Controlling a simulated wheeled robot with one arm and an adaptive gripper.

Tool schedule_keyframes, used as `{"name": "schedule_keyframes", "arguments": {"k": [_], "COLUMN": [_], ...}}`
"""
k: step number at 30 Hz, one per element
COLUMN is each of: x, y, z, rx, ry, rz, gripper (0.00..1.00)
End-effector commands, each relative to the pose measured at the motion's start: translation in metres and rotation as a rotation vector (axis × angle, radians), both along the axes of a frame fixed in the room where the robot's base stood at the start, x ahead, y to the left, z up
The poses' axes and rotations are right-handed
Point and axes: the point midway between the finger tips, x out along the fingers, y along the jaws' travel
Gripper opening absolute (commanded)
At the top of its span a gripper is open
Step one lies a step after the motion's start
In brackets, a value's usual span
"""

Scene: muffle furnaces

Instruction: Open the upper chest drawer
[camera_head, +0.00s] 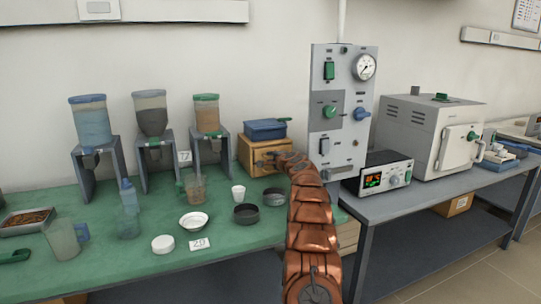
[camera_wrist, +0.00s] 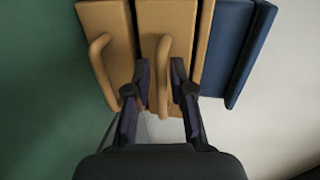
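The small wooden chest (camera_head: 252,157) stands at the back of the green bench, with a blue lidded box (camera_head: 265,129) on top. The wrist view shows it turned sideways: the upper drawer (camera_wrist: 153,22) is beside the blue box (camera_wrist: 228,45), and the lower drawer (camera_wrist: 115,65) is at left. Each drawer has a curved handle. My gripper (camera_wrist: 161,72) is open, its two dark fingers on either side of the upper drawer handle (camera_wrist: 163,55), with small gaps visible. In the head view my copper arm hides part of the chest.
Left of the chest stand several hoppers (camera_head: 150,115) on grey stands. Dark bowls (camera_head: 246,214), a white cup (camera_head: 238,192) and a white dish (camera_head: 193,221) lie in front. A grey control panel (camera_head: 325,150) and a furnace (camera_head: 425,130) are to the right.

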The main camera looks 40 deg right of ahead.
Motion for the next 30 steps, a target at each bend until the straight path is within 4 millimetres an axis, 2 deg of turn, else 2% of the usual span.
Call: {"name": "schedule_keyframes", "arguments": {"k": [9,21,22,28,30], "x": [0.0103,0.0119,0.0119,0.0120,0.0120], "y": [-0.0033,-0.0035,-0.0035,-0.0034,-0.0034], "z": [-0.0012,-0.0024,-0.0022,-0.0022,-0.0022], "rx": [0.000,0.001,0.000,0.000,0.000], "ry": [-0.001,-0.001,-0.002,-0.002,-0.002], "rz": [0.000,0.000,0.000,0.000,0.000], "gripper": [0.23,0.23,0.21,0.01,0.00]}}
